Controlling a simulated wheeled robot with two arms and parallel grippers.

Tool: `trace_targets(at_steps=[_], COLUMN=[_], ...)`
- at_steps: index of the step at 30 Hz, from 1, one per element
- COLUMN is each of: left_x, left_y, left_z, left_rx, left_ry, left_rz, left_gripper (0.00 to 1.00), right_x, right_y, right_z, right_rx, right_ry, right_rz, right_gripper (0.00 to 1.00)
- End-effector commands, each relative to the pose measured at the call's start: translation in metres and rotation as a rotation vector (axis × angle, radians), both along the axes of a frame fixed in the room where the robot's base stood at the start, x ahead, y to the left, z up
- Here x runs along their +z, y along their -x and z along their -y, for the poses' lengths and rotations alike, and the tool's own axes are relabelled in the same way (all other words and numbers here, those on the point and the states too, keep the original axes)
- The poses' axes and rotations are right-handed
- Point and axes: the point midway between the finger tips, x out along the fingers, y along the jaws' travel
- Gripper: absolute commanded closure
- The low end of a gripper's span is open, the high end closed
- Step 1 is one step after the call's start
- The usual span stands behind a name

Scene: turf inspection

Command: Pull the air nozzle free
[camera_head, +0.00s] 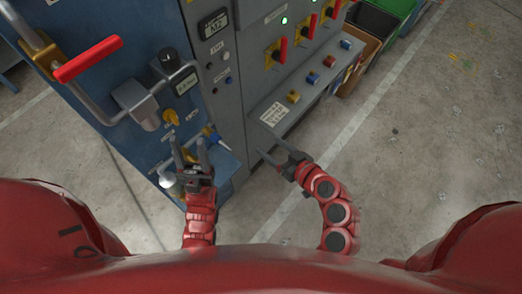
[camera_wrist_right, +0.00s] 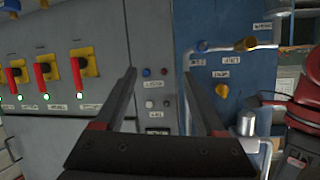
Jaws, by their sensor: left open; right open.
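My right gripper (camera_head: 270,148) is open and empty, to the right of the nozzle. Its two fingers (camera_wrist_right: 160,78) also show in the right wrist view.
A red-handled lever (camera_head: 88,60) and grey pipes stand out from the blue cabinet. A grey cabinet (camera_head: 240,70) with red switches and a low button panel (camera_head: 300,92) stands to the right. Bins are at the top right. The concrete floor (camera_head: 420,140) on the right is clear.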

Motion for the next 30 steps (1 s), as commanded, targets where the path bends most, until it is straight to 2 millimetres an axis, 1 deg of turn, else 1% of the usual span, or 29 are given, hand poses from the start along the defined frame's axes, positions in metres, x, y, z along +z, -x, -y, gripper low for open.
trace_targets(at_steps=[1,4,6,9,14,16,24,30], left_x=[0.008,0.011,0.011,0.006,-0.011,-0.020,-0.072,-0.109], left_y=[0.000,0.000,0.000,0.000,0.000,0.000,0.000,0.000], left_z=[0.000,0.000,0.000,0.000,0.000,0.000,0.000,0.000], left_rx=[0.000,0.000,0.000,0.000,0.000,0.000,0.000,0.000], left_ry=[0.000,0.000,0.000,0.000,0.000,0.000,0.000,0.000], left_rz=[0.000,0.000,0.000,0.000,0.000,0.000,0.000,0.000], left_gripper=[0.50,0.50,0.50,0.50,0.50,0.50,0.50,0.50], right_x=[0.012,0.018,0.021,0.018,0.008,0.004,-0.019,-0.031], right_y=[0.012,0.032,0.040,0.043,0.034,0.029,0.001,-0.017], right_z=[-0.010,-0.025,-0.031,-0.037,-0.050,-0.059,-0.099,-0.125], right_rx=[0.064,0.170,0.210,0.236,0.235,0.237,0.234,0.232], right_ry=[0.005,0.016,0.021,0.025,0.023,0.022,0.020,0.018], right_rz=[-0.001,-0.005,-0.002,-0.002,0.000,0.002,0.002,0.002], right_gripper=[0.28,0.28,0.28,0.28,0.28,0.28,0.28,0.28])
